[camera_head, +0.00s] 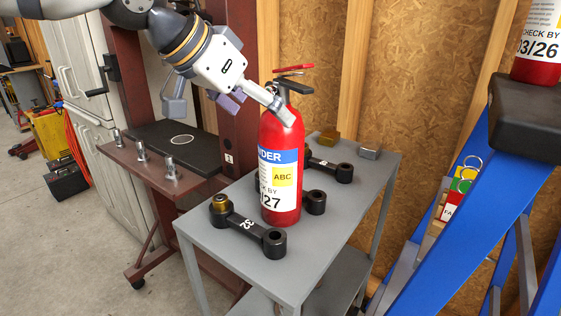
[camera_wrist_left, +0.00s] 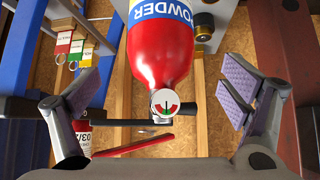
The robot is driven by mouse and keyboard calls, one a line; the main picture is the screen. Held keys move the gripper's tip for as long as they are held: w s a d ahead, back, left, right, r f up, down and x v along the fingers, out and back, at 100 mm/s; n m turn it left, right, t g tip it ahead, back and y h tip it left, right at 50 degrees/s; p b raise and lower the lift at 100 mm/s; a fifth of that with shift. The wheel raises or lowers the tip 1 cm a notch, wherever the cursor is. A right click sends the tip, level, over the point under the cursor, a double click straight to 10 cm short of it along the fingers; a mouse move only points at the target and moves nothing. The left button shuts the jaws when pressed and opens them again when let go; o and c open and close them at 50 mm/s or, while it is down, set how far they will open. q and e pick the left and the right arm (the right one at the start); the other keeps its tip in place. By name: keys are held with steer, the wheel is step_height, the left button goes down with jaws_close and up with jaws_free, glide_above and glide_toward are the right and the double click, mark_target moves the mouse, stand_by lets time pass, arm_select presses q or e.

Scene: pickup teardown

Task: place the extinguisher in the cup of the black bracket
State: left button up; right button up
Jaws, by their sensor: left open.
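The red extinguisher (camera_head: 281,165) with a blue and white label stands upright on a grey cart. Its red and black handle is on top, and it also shows in the wrist view (camera_wrist_left: 165,50) with a round gauge. My left gripper (camera_head: 256,108) is open near the extinguisher's neck. In the wrist view, its purple-padded fingers (camera_wrist_left: 160,92) are spread to either side of the extinguisher, with gaps. A black block (camera_head: 525,118), perhaps the bracket, is on a blue frame at the right; a second red extinguisher (camera_head: 538,72) is above it. No cup opening is visible. My right gripper is out of view.
The grey cart top (camera_head: 335,225) also carries black link arms (camera_head: 250,229) close to the extinguisher and small metal blocks (camera_head: 369,152). A brown stand (camera_head: 180,180) with upright pins is at the left. The blue frame (camera_head: 455,225) rises at the right.

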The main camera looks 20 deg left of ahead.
mark_target(282, 128)
arm_select(q)
steer(key=x, duration=0.7)
steer(key=shift+w+d+f, duration=0.1)
steer(key=shift+w+f, duration=0.15)
steer(key=c, duration=1.7)
steer(key=shift+r, duration=0.2)
steer(key=c, duration=0.3)
steer(key=shift+r, duration=0.1)
steer(key=shift+c, duration=0.2)
